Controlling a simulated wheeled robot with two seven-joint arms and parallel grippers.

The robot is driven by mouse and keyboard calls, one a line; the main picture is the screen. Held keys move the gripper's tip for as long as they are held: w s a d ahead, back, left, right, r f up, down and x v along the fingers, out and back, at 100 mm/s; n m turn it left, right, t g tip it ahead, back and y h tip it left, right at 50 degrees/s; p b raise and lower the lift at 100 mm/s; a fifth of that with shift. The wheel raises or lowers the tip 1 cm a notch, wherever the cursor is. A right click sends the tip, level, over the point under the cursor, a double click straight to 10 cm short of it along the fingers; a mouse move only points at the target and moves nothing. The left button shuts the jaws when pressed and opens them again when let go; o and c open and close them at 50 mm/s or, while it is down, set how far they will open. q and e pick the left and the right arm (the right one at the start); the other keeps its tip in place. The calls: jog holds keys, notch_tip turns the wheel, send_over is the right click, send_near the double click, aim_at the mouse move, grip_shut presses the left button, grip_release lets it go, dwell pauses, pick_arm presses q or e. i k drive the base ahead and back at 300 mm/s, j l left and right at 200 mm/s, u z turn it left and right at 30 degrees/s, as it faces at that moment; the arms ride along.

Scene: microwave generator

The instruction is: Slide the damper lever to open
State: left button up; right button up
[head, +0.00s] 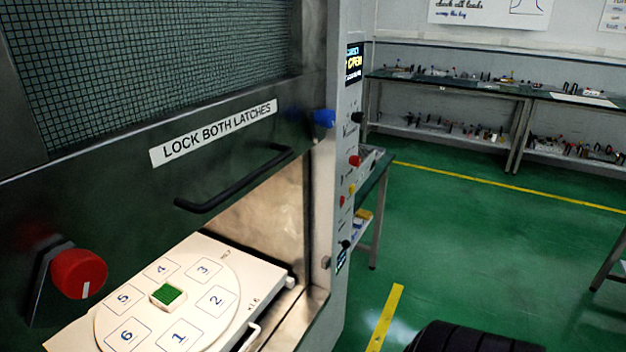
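The microwave generator cabinet fills the left half of the head view. I cannot tell which of these, if any, is the damper lever. A display (354,65) at the panel's top has small lit text, with a word that looks like "OPEN".
The cabinet door (110,150) with its black handle (235,180) is raised above a numbered white tray (190,320). A red latch knob (80,273) and a blue knob (323,118) stick out. A side table (372,190) stands behind the panel. Green floor (480,250) is open at right.

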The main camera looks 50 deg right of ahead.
aim_at(346, 244)
jog(key=z, duration=1.95)
jog(key=u, duration=0.25)
jog(key=i+l+u, duration=0.35)
jog(key=l, duration=0.2)
jog(key=l+u, duration=0.2)
jog(key=i+l+u, duration=0.2)
jog(key=l, duration=0.25)
jog(key=k, duration=0.1)
